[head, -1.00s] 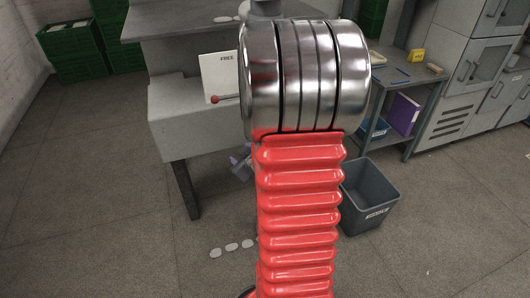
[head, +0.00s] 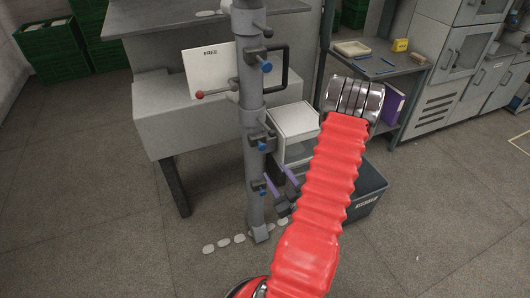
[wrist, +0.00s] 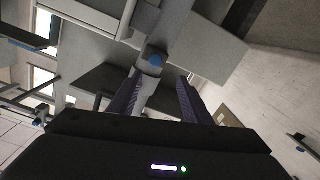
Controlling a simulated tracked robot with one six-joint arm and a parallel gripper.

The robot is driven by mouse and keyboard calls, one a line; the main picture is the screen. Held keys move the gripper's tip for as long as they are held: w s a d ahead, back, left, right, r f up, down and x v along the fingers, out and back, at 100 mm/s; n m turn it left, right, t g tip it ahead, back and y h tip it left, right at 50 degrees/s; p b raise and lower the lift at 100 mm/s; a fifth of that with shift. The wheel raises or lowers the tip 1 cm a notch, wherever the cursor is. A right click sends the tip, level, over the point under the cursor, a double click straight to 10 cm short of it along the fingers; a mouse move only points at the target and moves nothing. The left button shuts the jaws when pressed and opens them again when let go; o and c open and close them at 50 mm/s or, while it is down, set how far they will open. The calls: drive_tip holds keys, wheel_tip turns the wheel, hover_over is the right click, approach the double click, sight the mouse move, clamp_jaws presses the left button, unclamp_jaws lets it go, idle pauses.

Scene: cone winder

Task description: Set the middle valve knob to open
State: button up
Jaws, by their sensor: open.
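A grey upright pipe (head: 250,105) carries three blue-tipped valve knobs in the head view. The upper knob (head: 266,67), the middle knob (head: 262,146) and the lower knob (head: 261,190) stand one above another. My gripper (head: 283,180) has purple fingers and is partly hidden by my arm. It is below and right of the middle knob, close to the lower knob. In the wrist view my gripper (wrist: 158,90) is open and empty, with a blue knob (wrist: 156,59) showing between and beyond its fingers. I cannot tell which knob this is, or the knobs' settings.
A grey machine bench (head: 180,115) stands behind the pipe, with a white sign (head: 208,72) reading FREE and a red-tipped lever (head: 200,94). A white box (head: 297,125) is right of the pipe. A dark bin (head: 365,195) stands at right.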

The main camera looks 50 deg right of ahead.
sight(263, 148)
drive_tip(key=shift+s+f+m+h, duration=0.1)
drive_tip(key=shift+s+m+h, duration=0.2)
drive_tip(key=shift+s, duration=0.45)
drive_tip(key=shift+w, duration=0.1)
drive_tip(key=x, duration=1.3)
drive_tip(key=shift+w+d, duration=0.15)
drive_tip(key=shift+w, duration=0.15)
drive_tip(key=shift+c, duration=0.4)
clamp_jaws()
